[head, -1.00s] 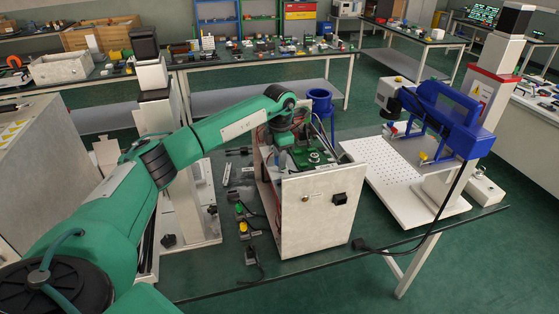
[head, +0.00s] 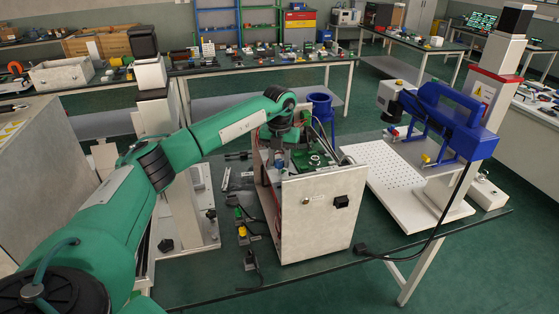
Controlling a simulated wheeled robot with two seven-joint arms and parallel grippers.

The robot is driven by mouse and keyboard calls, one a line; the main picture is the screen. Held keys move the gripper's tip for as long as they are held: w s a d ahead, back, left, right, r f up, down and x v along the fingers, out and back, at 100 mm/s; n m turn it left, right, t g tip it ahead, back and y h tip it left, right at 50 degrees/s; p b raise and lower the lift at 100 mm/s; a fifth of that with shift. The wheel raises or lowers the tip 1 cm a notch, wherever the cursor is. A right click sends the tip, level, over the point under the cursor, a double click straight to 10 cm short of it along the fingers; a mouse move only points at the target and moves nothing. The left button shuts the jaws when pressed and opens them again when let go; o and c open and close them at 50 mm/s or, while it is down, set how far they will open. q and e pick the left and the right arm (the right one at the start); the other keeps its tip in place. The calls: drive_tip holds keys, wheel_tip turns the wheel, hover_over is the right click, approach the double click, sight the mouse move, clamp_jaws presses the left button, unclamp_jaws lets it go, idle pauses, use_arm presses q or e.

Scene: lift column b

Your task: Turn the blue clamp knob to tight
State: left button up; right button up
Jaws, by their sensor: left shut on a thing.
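My left gripper (head: 280,160) reaches down from the green arm into the open top of a pale box (head: 318,218) on the dark table. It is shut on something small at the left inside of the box. This is likely the blue clamp knob, but the fingers and wrist hide it, so I cannot read its colour or its turn. A green circuit board (head: 310,161) with a round part lies in the box, just right of the gripper. My right gripper is not in view.
A black knob (head: 341,201) sticks out of the box front. Small coloured parts and cables (head: 243,232) lie left of the box.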

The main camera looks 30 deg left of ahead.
sight(279, 162)
use_arm(q)
drive_tip(key=n, duration=0.4)
drive_tip(key=shift+r+n, duration=0.1)
drive_tip(key=shift+n, duration=0.3)
idle(0.4)
drive_tip(key=o, duration=1)
drive_tip(key=shift+c, duration=0.2)
wheel_tip(279, 162, up, 14)
drive_tip(key=b, duration=0.4)
